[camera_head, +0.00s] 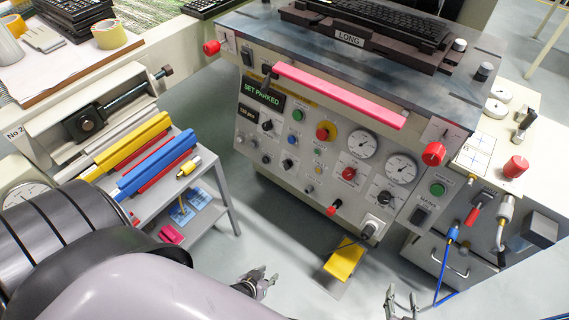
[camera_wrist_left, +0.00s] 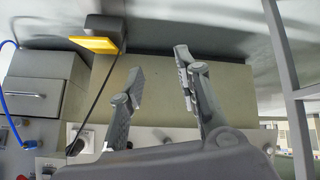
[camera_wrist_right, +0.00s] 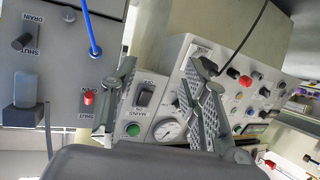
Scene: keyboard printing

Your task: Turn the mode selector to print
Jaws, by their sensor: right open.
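The grey control panel (camera_head: 300,179) faces me in the head view, with several knobs, buttons and gauges. Its labels are too small to read, so I cannot tell which knob is the mode selector. Black knobs include one under the gauges (camera_head: 386,197) and one at the left (camera_head: 267,125). My left gripper (camera_head: 262,275) is open and empty, low in front of the panel and apart from it; its spread fingers show in the left wrist view (camera_wrist_left: 160,62). My right gripper (camera_head: 402,300) is open and empty below the panel's right part; its fingers also show in the right wrist view (camera_wrist_right: 165,78).
A pink-red bar (camera_head: 340,94) runs along the panel's top edge. A yellow pedal (camera_head: 344,262) is on the floor below. A shelf cart (camera_head: 223,190) with coloured bars stands left. A side cabinet (camera_head: 440,266) with a blue hose is at the right.

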